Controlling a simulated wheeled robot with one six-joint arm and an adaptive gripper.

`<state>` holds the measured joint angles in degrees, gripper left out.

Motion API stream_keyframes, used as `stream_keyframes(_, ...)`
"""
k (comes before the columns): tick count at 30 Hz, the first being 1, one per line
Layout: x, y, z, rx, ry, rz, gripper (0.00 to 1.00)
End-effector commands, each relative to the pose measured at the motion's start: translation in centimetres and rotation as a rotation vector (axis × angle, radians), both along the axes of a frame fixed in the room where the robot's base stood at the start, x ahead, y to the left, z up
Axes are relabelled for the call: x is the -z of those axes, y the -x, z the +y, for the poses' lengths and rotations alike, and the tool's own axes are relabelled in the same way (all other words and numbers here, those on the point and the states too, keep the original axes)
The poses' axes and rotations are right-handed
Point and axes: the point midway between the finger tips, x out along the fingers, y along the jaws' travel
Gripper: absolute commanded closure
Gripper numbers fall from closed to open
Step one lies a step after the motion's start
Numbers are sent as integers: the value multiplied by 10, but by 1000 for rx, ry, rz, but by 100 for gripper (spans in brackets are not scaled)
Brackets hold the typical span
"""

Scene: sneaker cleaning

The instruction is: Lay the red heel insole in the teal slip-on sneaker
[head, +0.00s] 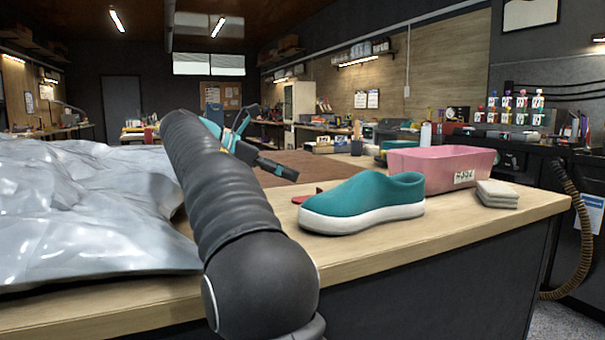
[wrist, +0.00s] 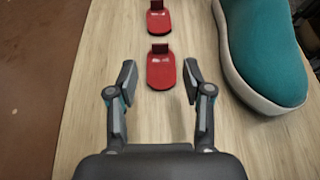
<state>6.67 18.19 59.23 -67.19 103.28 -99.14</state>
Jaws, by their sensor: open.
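The teal slip-on sneaker (head: 365,200) with a white sole stands upright near the front of the wooden bench. Part of it shows at the right of the wrist view (wrist: 265,45). Two red heel insoles lie flat on the bench beside it: a nearer one (wrist: 161,72) and a farther one (wrist: 159,20), each with a dark red upright tab at its far end. In the head view a red piece (head: 302,199) shows just left of the sneaker. My gripper (wrist: 159,80) is open and empty, its fingertips either side of the nearer insole in the picture, apart from it.
A pink bin (head: 440,166) stands behind the sneaker, with folded beige cloths (head: 497,193) to its right. A crumpled silver sheet (head: 80,215) covers the left side. The bench's front edge is close to the sneaker. Bare wood surrounds the insoles.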

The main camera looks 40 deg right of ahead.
Motion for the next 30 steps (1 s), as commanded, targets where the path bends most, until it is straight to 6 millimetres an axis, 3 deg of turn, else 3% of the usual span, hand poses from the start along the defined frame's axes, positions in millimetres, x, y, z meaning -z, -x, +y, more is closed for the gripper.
stream_keyframes(3, -10, -5, 17, -2, 0, -1, 50)
stream_keyframes(9, -14, -8, 29, 0, 0, 0, 50)
stream_keyframes(30, -19, -3, 38, -28, -22, -17, 50)
